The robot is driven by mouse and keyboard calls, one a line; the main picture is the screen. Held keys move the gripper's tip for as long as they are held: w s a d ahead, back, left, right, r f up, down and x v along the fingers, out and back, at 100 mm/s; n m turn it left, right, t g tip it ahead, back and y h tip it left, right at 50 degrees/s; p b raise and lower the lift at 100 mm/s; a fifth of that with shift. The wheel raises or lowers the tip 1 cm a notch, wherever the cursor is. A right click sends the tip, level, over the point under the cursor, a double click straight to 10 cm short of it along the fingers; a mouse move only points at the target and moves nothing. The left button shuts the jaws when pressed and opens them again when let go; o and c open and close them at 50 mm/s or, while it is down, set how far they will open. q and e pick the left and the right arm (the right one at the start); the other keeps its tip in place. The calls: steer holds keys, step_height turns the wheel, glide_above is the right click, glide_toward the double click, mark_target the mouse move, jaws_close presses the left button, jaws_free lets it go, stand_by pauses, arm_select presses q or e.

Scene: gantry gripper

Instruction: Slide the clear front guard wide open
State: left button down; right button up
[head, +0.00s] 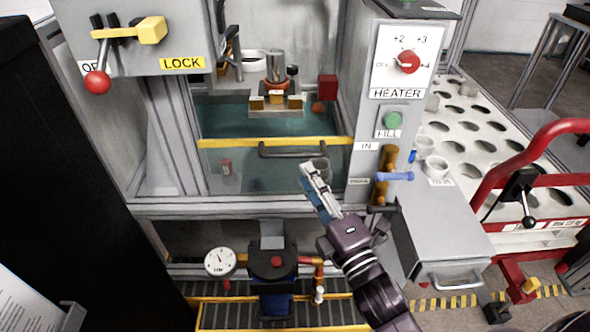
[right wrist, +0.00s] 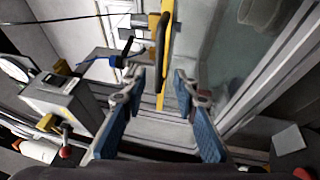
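The clear front guard (head: 240,170) is a see-through pane with a yellow strip (head: 228,143) along its top edge. The strip crosses the machine opening at mid height. A dark bar handle (head: 293,151) sits on the guard just below the strip. In the right wrist view the handle (right wrist: 162,45) shows ahead of my fingertips, beside the yellow strip. My right gripper (head: 308,172) is just below the handle in the head view. In the right wrist view my right gripper (right wrist: 161,78) is open, blue pads apart, with nothing held. My left gripper is out of view.
A lock lever with a red knob (head: 97,82) is at upper left. A heater panel (head: 398,60) and blue-handled valve (head: 395,176) stand right of the opening. A grey drawer box (head: 440,235) and a red tube frame (head: 530,150) are further right. A pump (head: 272,262) sits below.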

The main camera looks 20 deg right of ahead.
mark_target(295, 155)
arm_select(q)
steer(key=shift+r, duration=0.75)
arm_select(e)
steer(key=shift+w+a+r, duration=0.15)
steer(key=shift+w+r, duration=0.05)
steer(key=shift+w, duration=1.1)
steer(key=shift+w+a+r, duration=0.15)
steer(key=shift+w+r, duration=0.1)
steer(key=shift+w, duration=1)
steer(key=shift+w+a+r, duration=0.15)
steer(key=shift+w+r, duration=0.05)
steer(key=shift+w, duration=1.1)
jaws_close()
